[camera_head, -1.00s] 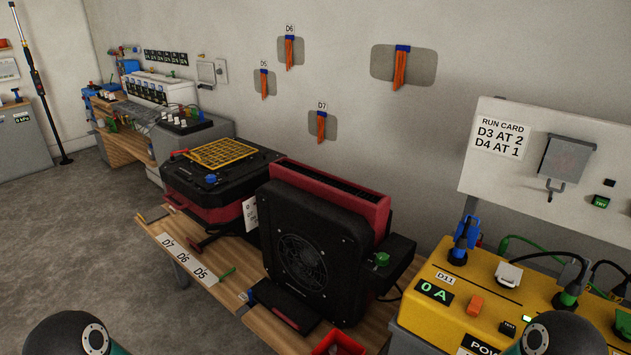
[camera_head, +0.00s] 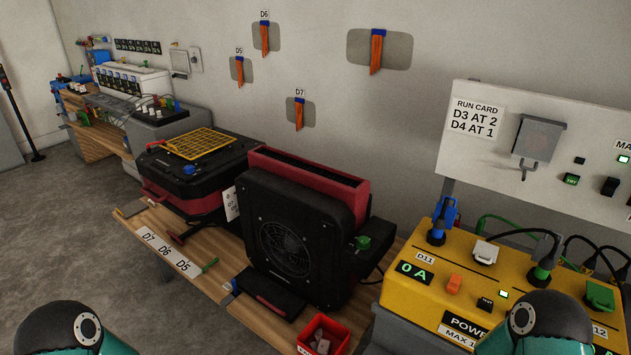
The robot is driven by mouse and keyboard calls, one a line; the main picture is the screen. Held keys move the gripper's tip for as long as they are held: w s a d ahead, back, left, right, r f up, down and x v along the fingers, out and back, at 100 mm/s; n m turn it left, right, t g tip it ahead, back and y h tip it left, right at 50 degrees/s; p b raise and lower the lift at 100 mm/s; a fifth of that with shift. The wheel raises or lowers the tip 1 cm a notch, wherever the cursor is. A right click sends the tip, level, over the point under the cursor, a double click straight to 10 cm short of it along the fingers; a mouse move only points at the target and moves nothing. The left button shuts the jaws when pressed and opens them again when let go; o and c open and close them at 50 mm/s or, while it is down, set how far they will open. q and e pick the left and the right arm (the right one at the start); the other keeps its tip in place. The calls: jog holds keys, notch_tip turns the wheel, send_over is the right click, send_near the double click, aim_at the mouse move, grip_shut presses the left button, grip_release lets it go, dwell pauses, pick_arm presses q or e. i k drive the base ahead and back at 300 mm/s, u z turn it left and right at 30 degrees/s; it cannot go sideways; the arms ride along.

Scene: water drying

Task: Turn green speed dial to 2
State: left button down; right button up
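A small green dial (camera_head: 363,242) sits on the dark box at the right side of a black and red fan unit (camera_head: 290,240). The fan unit stands on a wooden bench. Any numbers around the dial are too small to read. Parts of my two arms show at the lower left and lower right edges, well apart from the dial. Neither gripper shows in the view.
A yellow power box (camera_head: 405,297) with plugs and cables stands right of the bench. A red bin (camera_head: 333,330) is at the bench's front. A second black and red machine (camera_head: 160,180) stands left. A run card (camera_head: 476,117) reads D3 AT 2, D4 AT 1.

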aim_at(362, 243)
jog(key=u, duration=1.45)
jog(key=i, duration=0.2)
jog(key=z, duration=3.75)
jog(key=k, duration=1.15)
jog(key=u, duration=0.25)
jog(key=i, duration=0.5)
jog(key=u, duration=0.65)
jog(key=i, duration=0.6)
jog(key=u, duration=0.2)
